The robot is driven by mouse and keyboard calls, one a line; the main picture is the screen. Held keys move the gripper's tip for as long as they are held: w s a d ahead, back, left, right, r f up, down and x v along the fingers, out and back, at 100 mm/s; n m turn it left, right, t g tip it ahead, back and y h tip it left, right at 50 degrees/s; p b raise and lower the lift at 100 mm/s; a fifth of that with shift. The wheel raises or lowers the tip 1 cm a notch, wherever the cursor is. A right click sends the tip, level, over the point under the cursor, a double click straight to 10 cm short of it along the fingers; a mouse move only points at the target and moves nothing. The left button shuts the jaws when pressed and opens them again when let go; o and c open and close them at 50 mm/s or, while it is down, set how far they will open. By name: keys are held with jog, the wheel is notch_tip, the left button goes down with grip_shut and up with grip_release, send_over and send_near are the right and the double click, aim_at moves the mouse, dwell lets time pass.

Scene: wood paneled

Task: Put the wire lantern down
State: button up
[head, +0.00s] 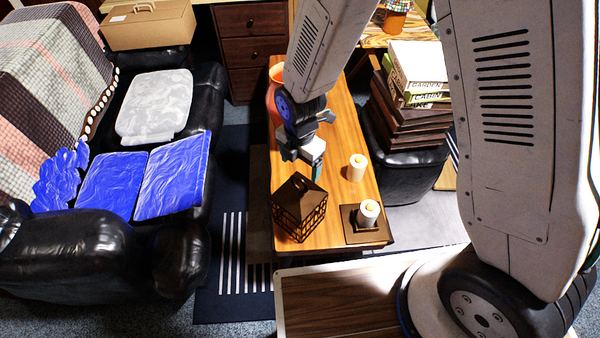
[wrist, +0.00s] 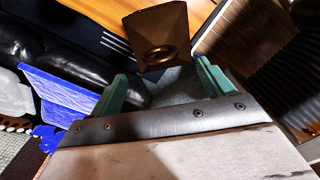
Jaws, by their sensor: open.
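The wire lantern (head: 300,208) is dark brown, with lattice sides and a peaked roof. It stands at the near left edge of the wooden table (head: 343,135). In the wrist view the lantern (wrist: 157,22) shows from its roof side, with a round ring on it, beyond and between my fingertips. My gripper (head: 314,170) is just above and behind the lantern in the head view. Its two green fingers, also in the wrist view (wrist: 161,70), are apart with nothing between them. The lantern's underside is hidden.
A white candle (head: 357,167) stands to the right of the lantern. Another candle (head: 368,212) stands on a dark square plate (head: 351,236) at the table's near right corner. An orange vessel (head: 273,100) is behind my gripper. A black sofa (head: 85,250) is at left.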

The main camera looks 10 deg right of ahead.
jog(key=shift+r, duration=2.8)
jog(key=s+d+r+m, duration=0.4)
jog(key=d+r+m, duration=0.7)
jog(key=r, duration=0.5)
jog(key=s+d+r+m, duration=0.5)
jog(key=s+m, duration=0.2)
jog(key=s+d+r+m+t, duration=0.1)
jog(key=s+d+r+m, duration=0.3)
jog(key=s+m, duration=0.4)
jog(key=shift+s+d+r+m, duration=0.3)
jog(key=shift+d+r, duration=0.1)
jog(key=shift+r, duration=0.1)
